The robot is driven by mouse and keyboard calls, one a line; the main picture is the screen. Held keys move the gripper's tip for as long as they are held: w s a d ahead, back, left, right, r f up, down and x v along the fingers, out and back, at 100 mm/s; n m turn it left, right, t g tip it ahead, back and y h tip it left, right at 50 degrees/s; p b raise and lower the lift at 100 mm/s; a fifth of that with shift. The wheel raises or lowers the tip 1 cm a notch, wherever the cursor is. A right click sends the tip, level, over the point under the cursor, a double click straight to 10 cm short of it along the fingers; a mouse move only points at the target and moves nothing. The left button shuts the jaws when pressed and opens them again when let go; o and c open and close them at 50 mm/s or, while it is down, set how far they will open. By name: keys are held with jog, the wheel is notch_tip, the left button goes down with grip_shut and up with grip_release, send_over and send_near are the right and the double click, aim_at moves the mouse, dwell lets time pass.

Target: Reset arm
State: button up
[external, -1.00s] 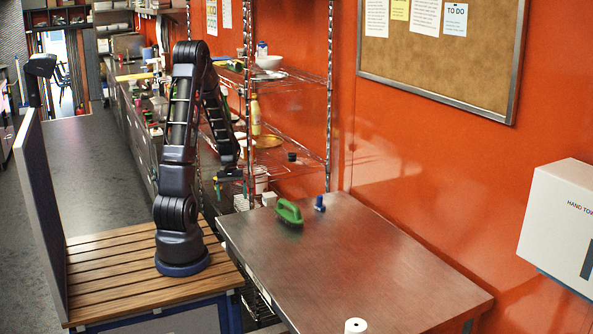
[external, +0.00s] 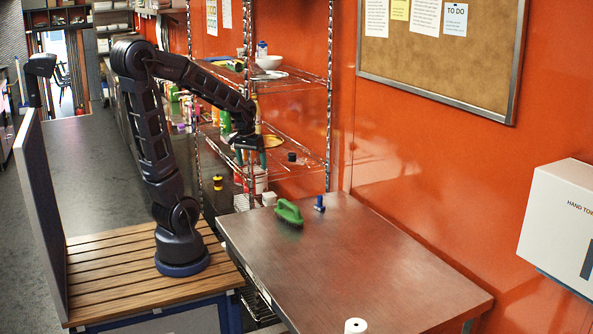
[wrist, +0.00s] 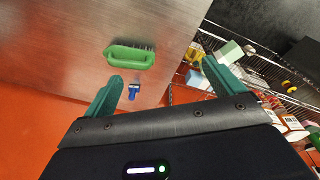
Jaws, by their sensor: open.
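My arm rises from the wooden-slatted base and bends over to the right. My gripper (external: 251,158) hangs in front of the wire shelf, above the far left end of the steel table. In the wrist view my gripper (wrist: 169,88) shows two green fingers spread wide apart with nothing between them. It is open and empty.
A green brush (external: 289,212) and a small blue object (external: 319,203) lie at the table's far end; the brush (wrist: 131,56) also shows in the wrist view. A white roll (external: 355,326) stands at the near edge of the steel table (external: 360,260), whose middle is clear. The wire shelf (external: 329,110) stands behind.

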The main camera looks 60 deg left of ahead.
jog(key=s+d+r+m+t, duration=0.1)
jog(key=s+d+r+m, duration=0.2)
jog(key=s+d+r, duration=0.1)
jog(key=s+d+r+m+t, duration=0.2)
jog(key=s+d+r, duration=0.3)
jog(key=d, duration=0.4)
jog(key=shift+s+m, duration=0.4)
jog(key=shift+m, duration=0.3)
